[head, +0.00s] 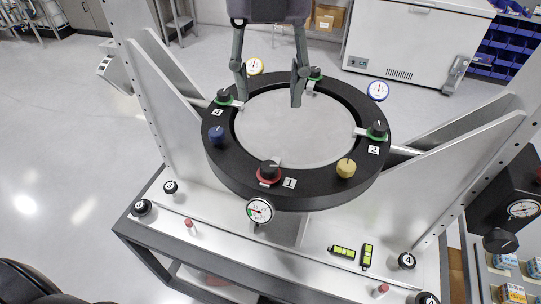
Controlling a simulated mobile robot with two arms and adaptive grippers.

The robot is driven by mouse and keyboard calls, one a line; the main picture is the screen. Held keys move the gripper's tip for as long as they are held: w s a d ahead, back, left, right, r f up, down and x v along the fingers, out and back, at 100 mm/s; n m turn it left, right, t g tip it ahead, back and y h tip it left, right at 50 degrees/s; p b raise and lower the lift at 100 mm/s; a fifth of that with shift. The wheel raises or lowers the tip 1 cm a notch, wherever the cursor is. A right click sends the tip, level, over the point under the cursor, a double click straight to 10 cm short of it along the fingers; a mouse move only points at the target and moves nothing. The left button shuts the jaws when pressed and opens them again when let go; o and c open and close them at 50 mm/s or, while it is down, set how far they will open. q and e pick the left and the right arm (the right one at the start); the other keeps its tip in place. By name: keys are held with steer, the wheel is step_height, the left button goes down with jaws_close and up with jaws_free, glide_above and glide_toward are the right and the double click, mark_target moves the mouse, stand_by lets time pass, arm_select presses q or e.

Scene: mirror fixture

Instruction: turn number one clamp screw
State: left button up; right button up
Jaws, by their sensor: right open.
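The number one clamp screw (269,171) is a black knob with a red ring on the near side of the black ring fixture (222,166). A white label "1" (289,183) sits to its right. My right gripper (269,98) comes in from the top centre with its two fingers spread apart, pointing down over the far part of the ring. It holds nothing and is apart from the number one screw. Other black clamp knobs with green rings sit by label "4" (223,97), by label "2" (377,129) and at the back (315,74). My left gripper is not in view.
A dial gauge (260,211) hangs at the ring's front edge. White side plates (165,100) rise at both sides. The front base holds small knobs and two green levels (367,256).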

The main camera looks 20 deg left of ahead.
mark_target(269, 166)
steer(key=f+p, duration=0.1)
steer(key=f, duration=0.3)
steer(key=f+p, duration=0.1)
steer(key=f, duration=0.4)
steer(key=f+p, duration=0.2)
steer(key=f, duration=0.3)
steer(key=shift+s, duration=0.35)
steer(key=shift+f, duration=0.4)
steer(key=shift+c, duration=0.2)
jaws_close()
